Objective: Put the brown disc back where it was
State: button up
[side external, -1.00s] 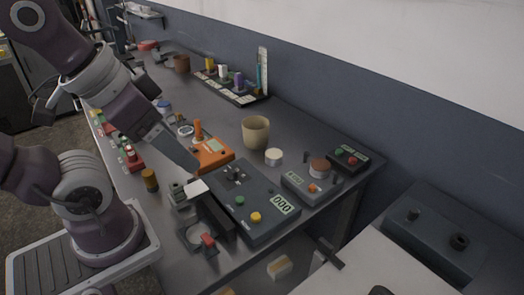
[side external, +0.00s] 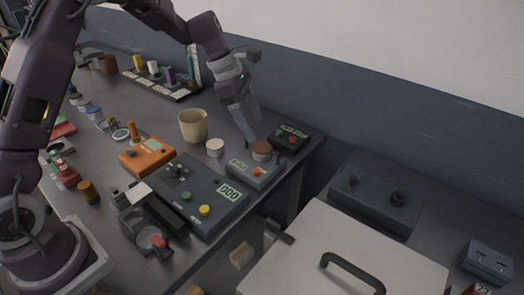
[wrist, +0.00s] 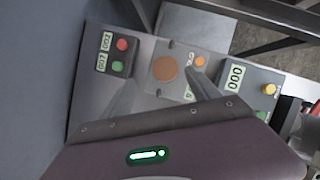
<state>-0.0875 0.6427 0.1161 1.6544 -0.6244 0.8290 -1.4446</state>
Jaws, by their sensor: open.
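The brown disc (side external: 261,147) lies on top of a small grey device (side external: 240,169) with a display and an orange button, near the table's right end. In the wrist view the disc (wrist: 165,68) shows whole, on the grey device's pale top. My gripper (side external: 257,131) is open and empty, just above the disc in the side view. In the wrist view its two fingers (wrist: 162,77) are spread, one to each side of the disc. I cannot tell the exact height of the fingertips over the disc.
A dark box with red and green buttons (side external: 288,138) stands close behind the device. A white disc (side external: 215,147) and a beige cup (side external: 193,126) are to the left. A larger dark box with a counter (side external: 200,191) lies in front.

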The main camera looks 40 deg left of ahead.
aim_at(262, 147)
jog(key=x, duration=0.4)
jog(key=s+x, duration=0.1)
jog(key=x, duration=0.1)
jog(key=shift+d+f, duration=0.2)
jog(key=shift+f, duration=0.15)
grip_shut()
notch_tip(262, 147, up, 10)
jog(key=w+a+f, duration=0.1)
jog(key=w+a, duration=0.1)
jog(key=a, duration=0.4)
jog(key=w+a+f, duration=0.2)
jog(key=w+a, duration=0.1)
jog(key=a, duration=0.3)
jog(key=f, duration=0.9)
jog(key=shift+s+a+f, duration=0.1)
jog(key=shift+a+f, duration=0.2)
jog(key=shift+a, duration=0.1)
